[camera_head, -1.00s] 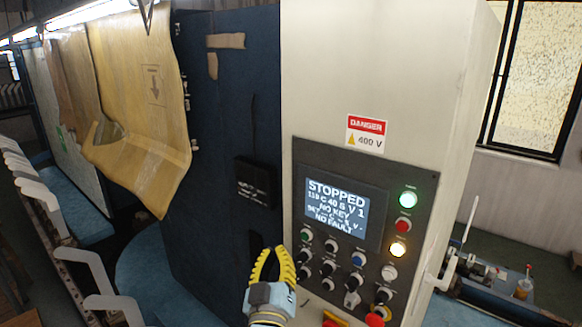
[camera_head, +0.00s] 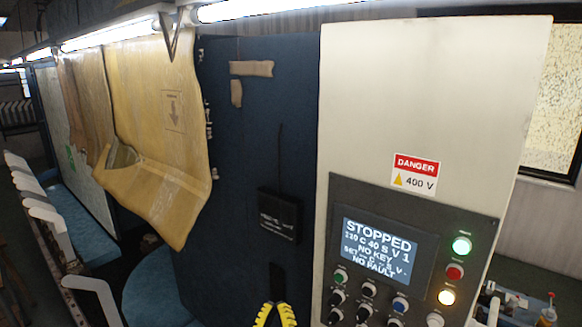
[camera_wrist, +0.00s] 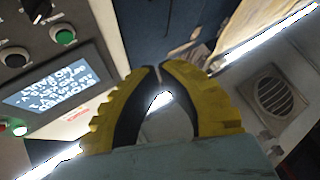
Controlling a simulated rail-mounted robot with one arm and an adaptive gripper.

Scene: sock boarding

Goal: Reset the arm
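My gripper (camera_head: 275,308) has yellow toothed fingers with dark inner pads. In the head view only its fingertips show, at the bottom edge in front of the dark blue panel, left of the control buttons. In the wrist view the fingertips (camera_wrist: 159,68) meet or nearly meet. Light shows through the gap lower between the fingers, and nothing is held. The rest of my arm is out of the head view.
A pale cabinet with a control panel (camera_head: 425,225) stands at right; its screen (camera_head: 376,252) reads STOPPED, NO KEY, NO FAULT. A brown sheet (camera_head: 150,120) hangs at left. White curved forms (camera_head: 45,212) line the far left.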

